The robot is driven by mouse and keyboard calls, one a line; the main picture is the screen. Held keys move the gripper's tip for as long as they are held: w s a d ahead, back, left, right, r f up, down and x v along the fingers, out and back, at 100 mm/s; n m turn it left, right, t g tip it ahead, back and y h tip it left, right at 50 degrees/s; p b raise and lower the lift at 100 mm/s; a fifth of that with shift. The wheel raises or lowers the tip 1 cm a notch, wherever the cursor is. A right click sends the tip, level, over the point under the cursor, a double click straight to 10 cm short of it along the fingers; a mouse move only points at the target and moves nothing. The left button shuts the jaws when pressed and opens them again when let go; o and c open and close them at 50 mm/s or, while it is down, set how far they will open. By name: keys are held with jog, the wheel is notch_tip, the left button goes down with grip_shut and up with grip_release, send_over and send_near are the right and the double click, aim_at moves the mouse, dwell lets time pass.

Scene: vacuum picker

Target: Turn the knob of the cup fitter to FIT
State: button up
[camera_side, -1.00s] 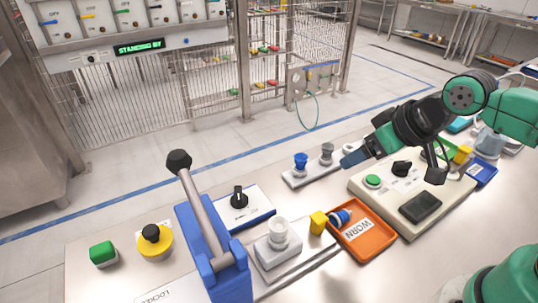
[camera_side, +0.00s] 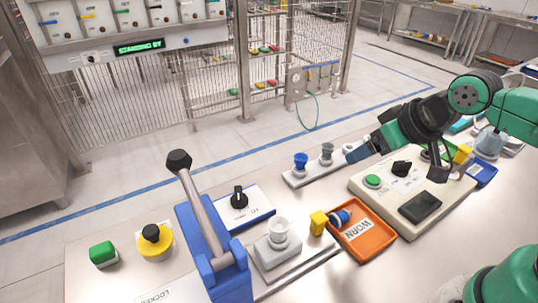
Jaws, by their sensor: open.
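One knob (camera_side: 238,197) stands on a white panel with a blue edge (camera_side: 258,212), behind the blue lever stand. The other knob (camera_side: 402,168) is on a beige box (camera_side: 362,188) with a green button and a dark pad.
A blue stand with a tall lever (camera_side: 206,215) rises at the front. A rack with cups (camera_side: 313,168) lies close to my gripper.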

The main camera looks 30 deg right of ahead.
jog(key=shift+c, duration=1.2)
jog(key=m+g, duration=0.4)
jog(key=g, duration=0.3)
send_over(238, 192)
jog(key=f, duration=0.5)
jog(key=shift+d+f, duration=0.1)
jog(key=shift+d, duration=0.1)
jog(key=shift+a+f, duration=0.15)
jog(key=shift+f, duration=0.1)
jog(key=shift+m, duration=0.3)
jog(key=shift+f, duration=2.75)
grip_shut()
